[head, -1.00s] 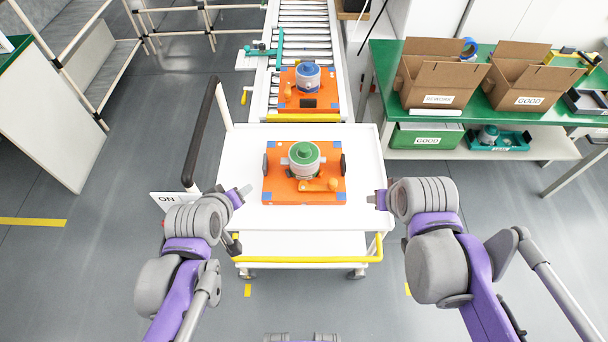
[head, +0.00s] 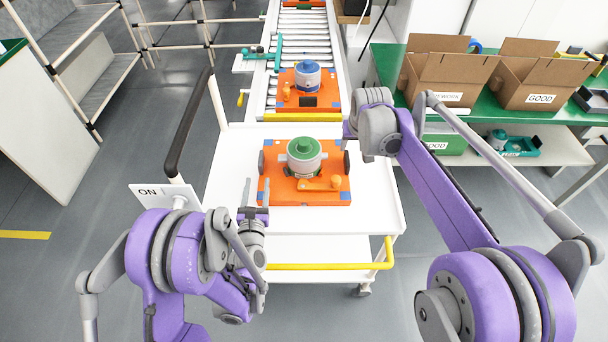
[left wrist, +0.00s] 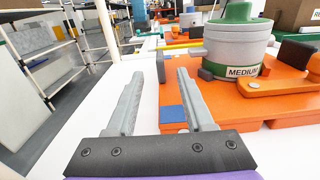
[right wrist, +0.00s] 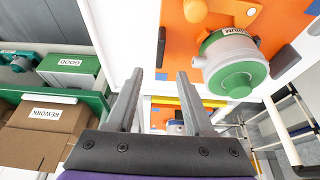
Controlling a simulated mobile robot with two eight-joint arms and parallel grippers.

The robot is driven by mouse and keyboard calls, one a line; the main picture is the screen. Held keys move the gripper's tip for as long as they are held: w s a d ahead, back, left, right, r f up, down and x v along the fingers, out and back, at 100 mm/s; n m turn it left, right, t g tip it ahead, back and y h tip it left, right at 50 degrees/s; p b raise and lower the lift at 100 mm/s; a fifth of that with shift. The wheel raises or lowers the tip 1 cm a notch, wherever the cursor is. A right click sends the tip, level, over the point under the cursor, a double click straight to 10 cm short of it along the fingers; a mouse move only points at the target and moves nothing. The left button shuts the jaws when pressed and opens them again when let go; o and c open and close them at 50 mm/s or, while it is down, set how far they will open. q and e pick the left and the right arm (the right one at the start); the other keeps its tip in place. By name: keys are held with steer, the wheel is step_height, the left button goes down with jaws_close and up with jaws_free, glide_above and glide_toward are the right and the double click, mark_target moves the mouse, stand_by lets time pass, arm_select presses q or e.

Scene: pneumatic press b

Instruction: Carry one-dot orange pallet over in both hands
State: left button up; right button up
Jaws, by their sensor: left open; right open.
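An orange pallet (head: 275,190) with blue corners lies on the white cart and bears a grey cylinder with a green top (head: 304,150), labelled MEDIUM in the left wrist view (left wrist: 238,50). Black handles stand at its left (head: 262,162) and right sides. I cannot make out a dot marking. My left gripper (head: 255,190) is open and empty at the pallet's near left corner; in its wrist view the left handle (left wrist: 160,66) shows ahead between the fingers. My right gripper (right wrist: 160,80) is open and empty near the pallet's far right side, its fingers partly hidden in the head view.
A second orange pallet (head: 288,102) with a blue-topped cylinder sits on the roller conveyor (head: 303,45) behind the cart. The white cart (head: 228,165) has a yellow front bar (head: 330,266) and an ON sign (head: 160,196) at left. A green bench (head: 390,65) with cardboard boxes stands at right.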

mark_target(260, 158)
steer(key=shift+w, duration=0.1)
arm_select(q)
steer(key=w, duration=1)
steer(key=shift+w, duration=0.4)
arm_select(e)
steer(key=x, duration=1.1)
steer(key=shift+r, duration=0.1)
arm_select(q)
jaws_close()
arm_select(e)
jaws_close()
